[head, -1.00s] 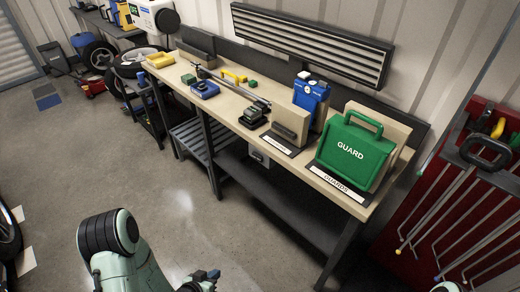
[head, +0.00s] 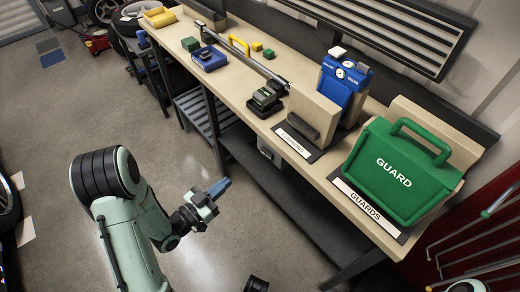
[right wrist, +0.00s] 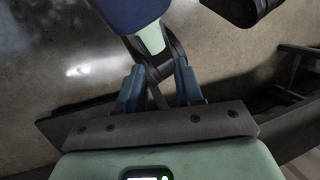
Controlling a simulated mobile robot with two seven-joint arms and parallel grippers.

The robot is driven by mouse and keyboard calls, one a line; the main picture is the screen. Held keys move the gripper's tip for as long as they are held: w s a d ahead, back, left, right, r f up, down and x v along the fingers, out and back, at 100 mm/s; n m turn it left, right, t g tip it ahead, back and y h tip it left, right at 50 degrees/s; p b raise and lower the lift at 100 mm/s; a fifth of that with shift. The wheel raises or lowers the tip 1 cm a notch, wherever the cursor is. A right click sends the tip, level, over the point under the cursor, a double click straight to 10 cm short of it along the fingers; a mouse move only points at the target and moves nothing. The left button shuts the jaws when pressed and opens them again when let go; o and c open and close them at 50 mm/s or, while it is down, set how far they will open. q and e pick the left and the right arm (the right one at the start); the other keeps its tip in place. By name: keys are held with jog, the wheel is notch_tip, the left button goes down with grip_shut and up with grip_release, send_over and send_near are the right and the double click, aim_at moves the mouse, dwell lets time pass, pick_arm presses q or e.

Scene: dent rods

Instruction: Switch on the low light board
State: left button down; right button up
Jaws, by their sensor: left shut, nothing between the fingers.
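No light board is clearly marked as such. A small grey box (head: 269,148) with a pale front hangs under the front edge of the workbench in the head view; whether it is a switch is too small to tell. A long slatted panel (head: 385,28) is fixed on the wall above the bench, with no glow visible on it. My left gripper (head: 222,186) is shut and empty, over the floor in front of the bench and apart from it. My right gripper (right wrist: 160,92) shows in the right wrist view with its blue fingers apart and nothing held.
The workbench (head: 237,88) holds a green GUARD case (head: 390,175), a blue valve unit (head: 340,88), a grey block on a labelled plate (head: 300,135), a black device (head: 266,98) and a yellow tray (head: 160,17). A dark lower shelf (head: 300,205) runs beneath.

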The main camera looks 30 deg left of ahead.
aim_at(261, 152)
pick_arm(q)
jog(key=shift+s+r, duration=0.1)
jog(key=shift+s, duration=0.05)
pick_arm(e)
jog(key=shift+s, duration=0.1)
